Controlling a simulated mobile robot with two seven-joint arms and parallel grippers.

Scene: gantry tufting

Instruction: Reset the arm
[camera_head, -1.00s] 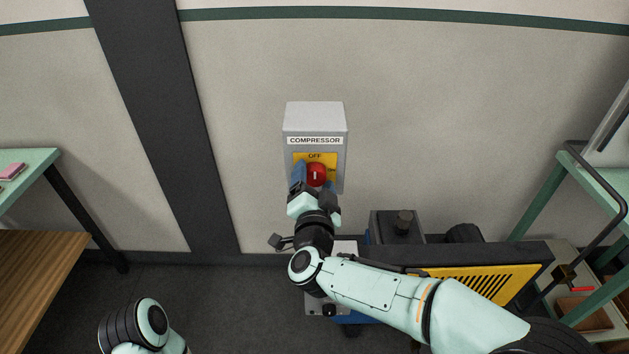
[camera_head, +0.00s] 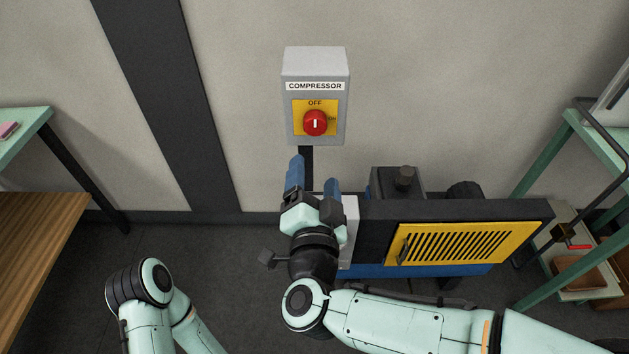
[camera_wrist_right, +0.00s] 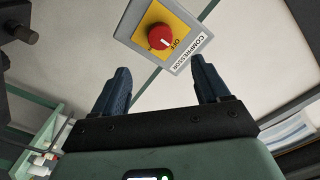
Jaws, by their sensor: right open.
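My right gripper (camera_head: 314,178) is open and empty, below the compressor switch box in the head view. Its two blue fingers (camera_wrist_right: 160,85) are spread apart in the right wrist view. The grey switch box (camera_head: 315,64) is on the wall, labelled COMPRESSOR. Its red knob (camera_head: 315,123) sits on a yellow plate, with its white mark upright toward OFF. The knob also shows in the right wrist view (camera_wrist_right: 159,38), apart from the fingers. My left arm shows at the lower left, but its gripper is out of view.
The compressor (camera_head: 455,245), with a yellow grille, stands on the floor behind and right of my right gripper. A green-framed cart (camera_head: 560,150) is at the right. A wooden bench (camera_head: 35,235) and a green table (camera_head: 25,125) are at the left.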

